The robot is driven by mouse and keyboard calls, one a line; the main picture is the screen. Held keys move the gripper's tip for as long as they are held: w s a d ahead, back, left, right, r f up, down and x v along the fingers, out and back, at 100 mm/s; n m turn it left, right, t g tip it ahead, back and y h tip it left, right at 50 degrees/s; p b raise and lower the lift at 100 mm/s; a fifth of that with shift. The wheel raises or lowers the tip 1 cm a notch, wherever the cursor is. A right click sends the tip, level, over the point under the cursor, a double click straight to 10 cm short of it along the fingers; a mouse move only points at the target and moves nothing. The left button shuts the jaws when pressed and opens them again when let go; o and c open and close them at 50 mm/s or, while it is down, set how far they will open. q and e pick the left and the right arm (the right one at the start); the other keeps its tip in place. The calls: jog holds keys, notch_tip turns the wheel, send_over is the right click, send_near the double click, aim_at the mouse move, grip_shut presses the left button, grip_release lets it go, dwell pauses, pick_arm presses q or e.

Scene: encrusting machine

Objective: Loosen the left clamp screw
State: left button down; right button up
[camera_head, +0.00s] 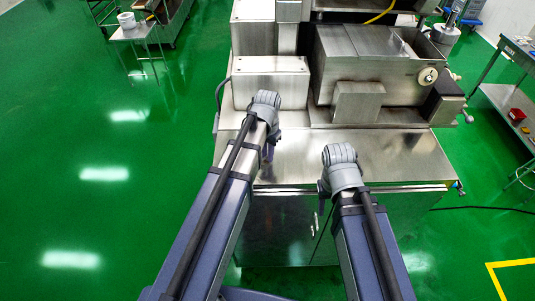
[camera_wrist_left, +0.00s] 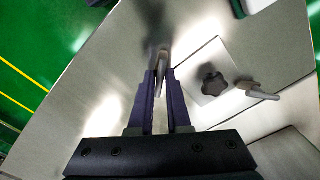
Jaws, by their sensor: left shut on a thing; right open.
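My left gripper (camera_head: 268,152) points down over the steel top in front of the machine. In the left wrist view its purple fingers (camera_wrist_left: 160,92) are shut on a slim grey metal lever, which I take for the left clamp screw (camera_wrist_left: 162,62). The tip of the lever shows beyond the fingers; its base is hidden. In the head view I cannot make out the screw. My right gripper (camera_head: 323,188) is mostly hidden by its own wrist, above the front of the steel cabinet, apart from the machine.
The left wrist view shows a black star knob (camera_wrist_left: 213,80) on a bright plate and a second grey lever (camera_wrist_left: 258,91) to its right. The machine's steel housing (camera_head: 270,82) stands behind my left wrist. The steel top (camera_head: 400,155) is clear on the right.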

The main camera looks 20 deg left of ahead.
pick_arm(q)
jog(key=shift+n, duration=0.6)
jog(key=c, duration=0.9)
grip_release()
jog(key=shift+c, duration=0.2)
jog(key=shift+r, duration=0.1)
notch_tip(320, 180, up, 8)
jog(key=p, duration=0.8)
jog(key=shift+f, duration=0.25)
